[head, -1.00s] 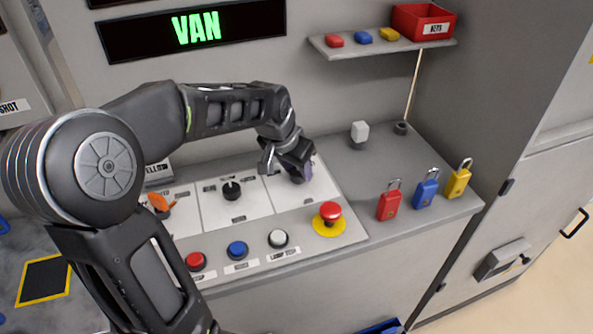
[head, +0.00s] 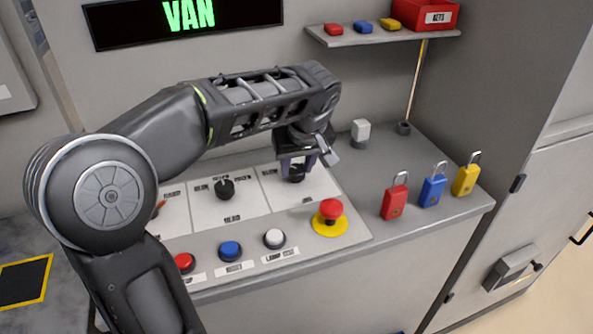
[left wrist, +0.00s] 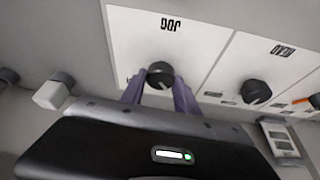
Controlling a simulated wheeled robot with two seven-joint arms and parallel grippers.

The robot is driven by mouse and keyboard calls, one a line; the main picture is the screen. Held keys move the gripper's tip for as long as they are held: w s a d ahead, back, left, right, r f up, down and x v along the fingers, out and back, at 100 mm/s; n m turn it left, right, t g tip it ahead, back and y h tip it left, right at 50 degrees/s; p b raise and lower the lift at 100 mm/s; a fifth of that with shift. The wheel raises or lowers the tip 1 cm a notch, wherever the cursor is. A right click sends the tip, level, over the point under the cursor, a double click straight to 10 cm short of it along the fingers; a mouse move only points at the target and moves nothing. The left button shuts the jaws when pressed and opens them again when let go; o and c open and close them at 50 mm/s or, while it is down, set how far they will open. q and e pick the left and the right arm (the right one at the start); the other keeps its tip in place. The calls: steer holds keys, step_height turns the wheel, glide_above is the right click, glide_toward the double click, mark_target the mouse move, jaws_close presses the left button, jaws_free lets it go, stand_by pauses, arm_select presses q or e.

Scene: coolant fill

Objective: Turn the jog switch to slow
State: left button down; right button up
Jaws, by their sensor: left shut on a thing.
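The jog switch is a round black knob (left wrist: 160,75) below the upside-down JOG label in the left wrist view. In the head view the knob (head: 297,175) sits on the right white panel, partly hidden by my gripper. My left gripper (head: 299,164) reaches down over it from above. Its two purple fingers (left wrist: 158,92) stand on either side of the knob, shut on it. The knob's pointer is not clear, so its setting cannot be read. My right gripper is not in view.
A black HEAD knob (head: 224,189) sits on the panel to the left. A red emergency button (head: 331,210) on a yellow base is close in front. Red (head: 395,200), blue (head: 433,190) and yellow (head: 466,180) padlocks stand right. A white block (head: 361,131) is behind.

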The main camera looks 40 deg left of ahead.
arm_select(q)
steer(key=shift+n, duration=0.4)
steer(key=c, duration=0.9)
jaws_free()
steer(key=v, duration=0.7)
steer(key=shift+d+r, duration=0.2)
steer(key=shift+r, duration=0.15)
